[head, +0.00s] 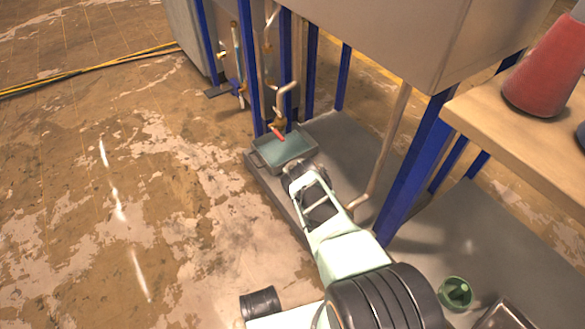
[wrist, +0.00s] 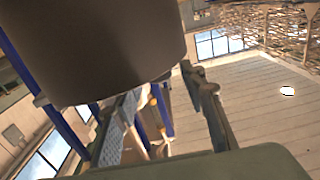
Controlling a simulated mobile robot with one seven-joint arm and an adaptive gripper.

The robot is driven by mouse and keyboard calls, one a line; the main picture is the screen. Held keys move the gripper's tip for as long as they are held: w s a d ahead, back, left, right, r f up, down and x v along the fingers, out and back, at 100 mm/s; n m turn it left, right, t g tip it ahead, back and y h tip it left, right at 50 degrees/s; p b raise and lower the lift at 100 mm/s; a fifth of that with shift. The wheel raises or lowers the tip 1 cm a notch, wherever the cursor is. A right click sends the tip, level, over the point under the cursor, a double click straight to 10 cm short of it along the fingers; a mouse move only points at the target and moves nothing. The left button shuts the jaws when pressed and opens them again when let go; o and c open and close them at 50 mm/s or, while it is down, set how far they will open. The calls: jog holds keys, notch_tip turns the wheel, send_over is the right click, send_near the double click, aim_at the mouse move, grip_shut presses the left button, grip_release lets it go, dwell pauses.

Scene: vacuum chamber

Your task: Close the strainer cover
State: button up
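I cannot make out the strainer or its cover for certain in either view. In the head view a pipe with a small brass fitting (head: 279,122) and a red handle (head: 277,134) comes down above a grey tray (head: 267,168) with a teal inside. My gripper (head: 303,177) is at the tray's near edge in the head view; its tips are hard to make out there. In the wrist view my gripper (wrist: 165,120) shows two fingers standing apart, with nothing seen held between them. A large dark cylindrical shape (wrist: 100,45) fills the upper left there; I cannot tell what it is.
Blue posts (head: 415,165) and a bent pipe (head: 385,145) stand right of my arm, under a grey tank (head: 390,35). A wooden shelf (head: 500,125) carries a red object (head: 545,65). A green cup-like object (head: 456,291) sits lower right. Open floor (head: 110,190) lies left.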

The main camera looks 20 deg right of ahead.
jog(key=v, duration=1)
jog(key=shift+c, duration=0.5)
